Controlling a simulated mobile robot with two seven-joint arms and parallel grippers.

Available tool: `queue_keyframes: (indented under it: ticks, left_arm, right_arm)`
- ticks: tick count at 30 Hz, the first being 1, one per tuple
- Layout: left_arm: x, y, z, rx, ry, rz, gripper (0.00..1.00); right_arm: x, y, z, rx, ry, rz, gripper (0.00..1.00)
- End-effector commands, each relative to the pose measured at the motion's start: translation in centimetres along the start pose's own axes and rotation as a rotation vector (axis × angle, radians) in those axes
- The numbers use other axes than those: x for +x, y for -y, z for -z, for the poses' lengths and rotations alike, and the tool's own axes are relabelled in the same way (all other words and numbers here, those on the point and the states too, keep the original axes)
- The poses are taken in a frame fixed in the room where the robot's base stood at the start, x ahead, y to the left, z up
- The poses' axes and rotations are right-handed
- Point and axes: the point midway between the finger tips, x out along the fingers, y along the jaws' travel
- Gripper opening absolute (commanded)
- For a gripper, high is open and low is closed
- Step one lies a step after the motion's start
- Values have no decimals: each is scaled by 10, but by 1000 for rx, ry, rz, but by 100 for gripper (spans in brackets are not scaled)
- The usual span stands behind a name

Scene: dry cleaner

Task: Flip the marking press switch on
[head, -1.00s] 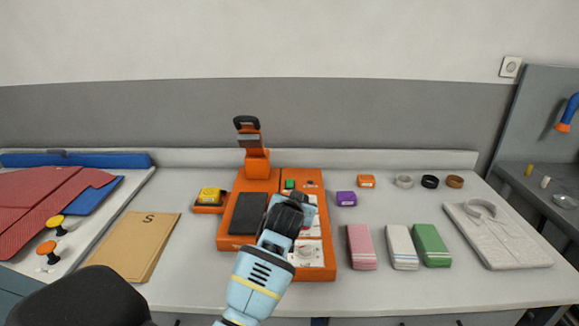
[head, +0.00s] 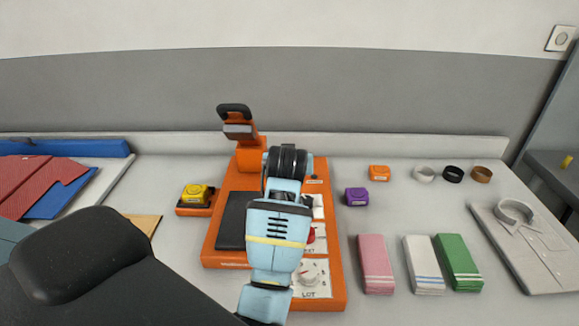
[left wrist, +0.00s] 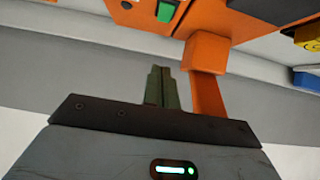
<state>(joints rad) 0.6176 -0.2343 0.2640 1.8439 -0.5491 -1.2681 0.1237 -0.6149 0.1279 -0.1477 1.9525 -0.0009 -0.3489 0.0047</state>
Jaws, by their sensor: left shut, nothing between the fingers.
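The orange marking press (head: 225,222) stands on the counter, with a dark pad, an upright handle arm (head: 240,130) and a control panel with a LOT dial (head: 310,275). A green switch (left wrist: 166,10) shows on the press at the top of the left wrist view; my arm hides it in the head view. I cannot tell its on or off position. My left gripper (left wrist: 165,88) is shut and empty, its fingertips pointing towards the press, apart from the switch in the picture. In the head view its wrist covers the rear of the panel and its fingertips are hidden. My right gripper is not in view.
A purple block (head: 356,196), an orange block (head: 379,172), several tape rings and pink (head: 375,262), white and green folded stacks lie to the right. A folded shirt (head: 530,245) lies far right.

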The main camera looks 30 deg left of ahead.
Motion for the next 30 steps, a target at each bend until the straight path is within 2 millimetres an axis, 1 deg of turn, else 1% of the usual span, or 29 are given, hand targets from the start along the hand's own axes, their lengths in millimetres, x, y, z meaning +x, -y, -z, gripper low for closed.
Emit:
queue_keyframes:
  ticks: [7,11,14,20,29,30]
  left_arm:
    - [1,0,0,1,0,0,0]
    - [8,0,0,2,0,1,0]
    - [19,1,1,2,0,2,0]
    - [50,0,0,2,1,1,0]
    - [102,1,-3,5,4,3,0]
    - [107,0,-6,5,6,2,0]
  right_arm:
    - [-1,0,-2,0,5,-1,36]
    - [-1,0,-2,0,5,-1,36]
    - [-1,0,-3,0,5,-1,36]
    - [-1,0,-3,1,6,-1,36]
    - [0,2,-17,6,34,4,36]
    - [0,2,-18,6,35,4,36]
